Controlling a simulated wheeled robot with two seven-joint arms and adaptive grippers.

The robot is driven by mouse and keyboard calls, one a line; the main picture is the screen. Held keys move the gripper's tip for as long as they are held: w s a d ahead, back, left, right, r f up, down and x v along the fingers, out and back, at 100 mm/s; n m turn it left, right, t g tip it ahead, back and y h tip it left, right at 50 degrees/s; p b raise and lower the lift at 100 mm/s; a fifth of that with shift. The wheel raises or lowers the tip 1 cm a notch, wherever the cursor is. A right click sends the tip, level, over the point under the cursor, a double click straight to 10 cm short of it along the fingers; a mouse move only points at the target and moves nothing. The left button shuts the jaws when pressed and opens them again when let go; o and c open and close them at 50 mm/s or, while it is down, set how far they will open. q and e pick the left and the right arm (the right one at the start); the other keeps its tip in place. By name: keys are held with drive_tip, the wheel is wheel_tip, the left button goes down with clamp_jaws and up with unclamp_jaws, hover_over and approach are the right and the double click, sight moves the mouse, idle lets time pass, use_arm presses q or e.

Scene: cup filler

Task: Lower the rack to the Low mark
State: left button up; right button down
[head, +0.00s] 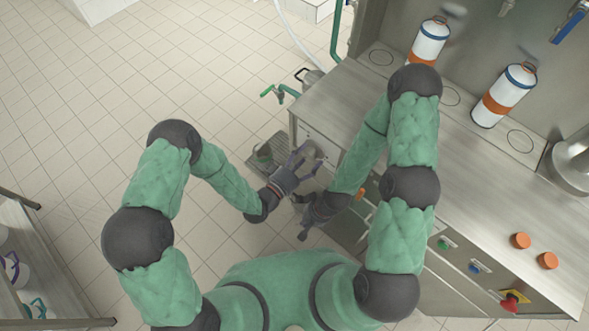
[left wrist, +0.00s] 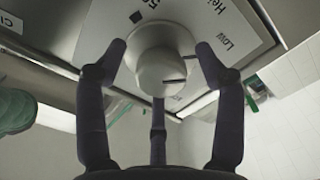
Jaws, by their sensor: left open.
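A pale round knob (left wrist: 160,68) sits on a light panel (left wrist: 100,25) in the left wrist view. The panel carries printed lettering, part of it reading "Low" (left wrist: 228,42) at the knob's upper right. A dark line on the knob's face points right. My left gripper (left wrist: 160,62) is open, with its fingers around the knob and gaps showing. In the head view my left gripper (head: 306,160) is at the counter's end face. My right gripper (head: 303,218) is below it, with fingers spread and empty. A grated rack (head: 258,162) shows left of the counter, partly hidden.
The steel counter (head: 375,95) runs to the right with two white-and-orange canisters (head: 428,43) (head: 504,95) on it. Orange caps (head: 520,240) and a red knob (head: 509,303) are at the lower right. A green-handled tap (head: 270,91) stands near the rack.

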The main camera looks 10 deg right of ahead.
use_arm(q)
drive_tip(key=v, duration=1.1)
idle(0.3)
